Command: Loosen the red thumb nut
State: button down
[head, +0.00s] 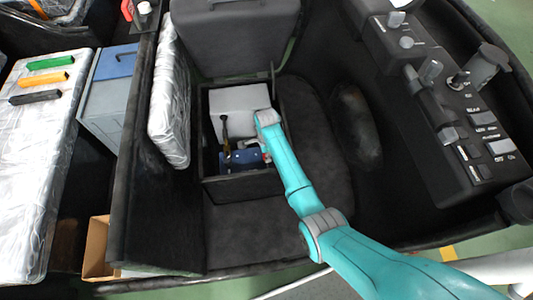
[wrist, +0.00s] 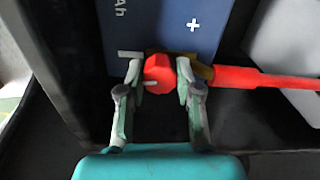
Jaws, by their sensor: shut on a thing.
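The red thumb nut (wrist: 158,74) sits between my gripper's fingers in the wrist view, at the edge of a blue battery (wrist: 160,25) marked with a plus sign. My gripper (wrist: 156,82) is shut on the nut, one finger on each side. A pale mark shows on the nut's face. In the head view my gripper (head: 261,150) reaches into an open compartment, over the blue battery (head: 240,158). The nut is too small to make out there.
The compartment's dark wall (head: 240,187) stands close around my gripper. A white block (head: 238,102) fills its back part, and a thin dark-and-yellow object (head: 225,130) stands at its left. A raised black lid (head: 235,35) stands behind. A control panel (head: 450,100) is at the right.

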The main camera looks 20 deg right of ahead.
jog(key=n, duration=1.2)
jog(key=shift+n, duration=0.3)
jog(key=n, duration=1.1)
jog(key=shift+n, duration=0.4)
jog(key=c, duration=1.1)
grip_release()
jog(key=shift+o, duration=0.2)
notch_tip(320, 180, up, 12)
